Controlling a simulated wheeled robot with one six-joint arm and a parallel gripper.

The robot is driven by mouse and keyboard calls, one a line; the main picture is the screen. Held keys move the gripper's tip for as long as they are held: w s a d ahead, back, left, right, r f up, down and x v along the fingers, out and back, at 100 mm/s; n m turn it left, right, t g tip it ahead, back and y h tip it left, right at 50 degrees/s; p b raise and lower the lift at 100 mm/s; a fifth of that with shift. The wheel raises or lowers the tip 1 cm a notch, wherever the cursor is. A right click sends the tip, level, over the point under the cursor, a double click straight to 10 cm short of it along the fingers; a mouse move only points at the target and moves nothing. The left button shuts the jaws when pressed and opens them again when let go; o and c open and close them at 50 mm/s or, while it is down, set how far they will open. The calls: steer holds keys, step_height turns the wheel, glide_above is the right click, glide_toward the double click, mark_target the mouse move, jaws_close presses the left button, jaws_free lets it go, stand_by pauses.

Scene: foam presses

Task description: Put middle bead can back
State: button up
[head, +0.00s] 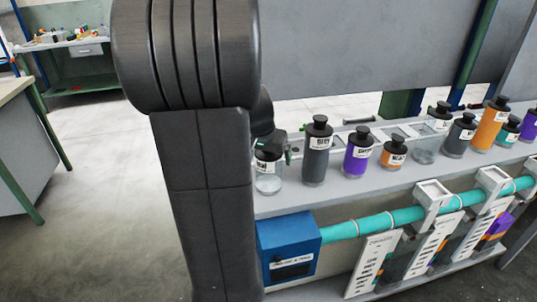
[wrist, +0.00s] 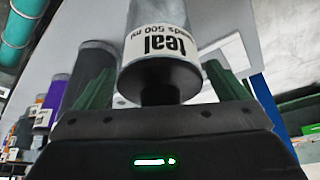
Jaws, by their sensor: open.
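A clear bead can with a black cap (head: 268,179) stands upright at the near left end of the grey shelf. In the wrist view, this can (wrist: 162,75) has a white label reading "teal" and "500 ml", upside down. My gripper (head: 277,142) is at its top, partly hidden behind my arm. In the wrist view, the green fingers of my gripper (wrist: 160,84) are open on either side of the cap and neck. I cannot tell whether they touch it. Which can is the middle one is not clear.
To the right on the shelf (head: 335,188) stand a dark grey can (head: 317,160), a purple can (head: 356,162), a small orange can (head: 393,157) and several more. Below are a blue box (head: 288,250) and a teal pipe (head: 375,222). Floor is clear at left.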

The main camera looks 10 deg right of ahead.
steer(key=v, duration=1.2)
steer(key=shift+r, duration=0.1)
steer(key=x, duration=1.2)
steer(key=shift+r, duration=1.2)
